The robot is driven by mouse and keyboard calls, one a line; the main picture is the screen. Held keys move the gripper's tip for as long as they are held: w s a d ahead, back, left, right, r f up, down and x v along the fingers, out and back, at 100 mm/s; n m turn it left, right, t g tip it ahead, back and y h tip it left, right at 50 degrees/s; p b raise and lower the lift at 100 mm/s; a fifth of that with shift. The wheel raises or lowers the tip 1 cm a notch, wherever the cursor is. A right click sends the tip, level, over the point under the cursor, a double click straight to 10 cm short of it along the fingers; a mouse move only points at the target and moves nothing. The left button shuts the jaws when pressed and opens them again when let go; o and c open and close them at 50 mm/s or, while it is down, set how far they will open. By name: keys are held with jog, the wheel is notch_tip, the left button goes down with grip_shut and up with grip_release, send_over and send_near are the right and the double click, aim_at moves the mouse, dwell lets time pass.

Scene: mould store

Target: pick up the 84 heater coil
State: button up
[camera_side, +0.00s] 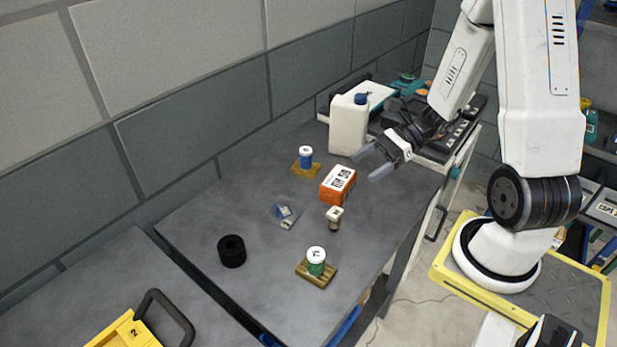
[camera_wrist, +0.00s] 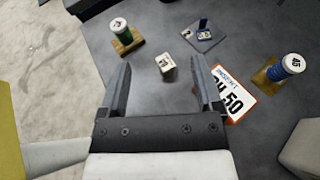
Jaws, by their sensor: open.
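I cannot read the number 84 on anything. A green coil with a white top on a wooden base (camera_side: 316,262) stands at the front of the table; in the wrist view it is at the upper left (camera_wrist: 121,32), its label too small to read. A blue coil on a similar base (camera_side: 306,158) stands further back; in the wrist view, at the right (camera_wrist: 292,64), its top seems to read 45. My gripper (camera_side: 368,163) is open and empty, above the table's right part, apart from both coils. Its two fingers also show in the wrist view (camera_wrist: 160,62).
An orange-and-white box (camera_side: 338,184), a small white-topped part (camera_side: 334,217) and a blue part on a grey plate (camera_side: 285,214) lie between the coils. A black ring (camera_side: 232,251) is at left. A white jug (camera_side: 348,124) stands at back. A yellow case (camera_side: 125,332) is front left.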

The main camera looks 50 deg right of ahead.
send_near(335, 219)
jog(key=w+f, duration=0.2)
jog(key=f, duration=0.1)
jog(key=shift+f, duration=0.3)
jog(key=shift+x, duration=1.3)
jog(key=shift+x, duration=2.6)
jog(key=shift+r, duration=0.1)
grip_shut()
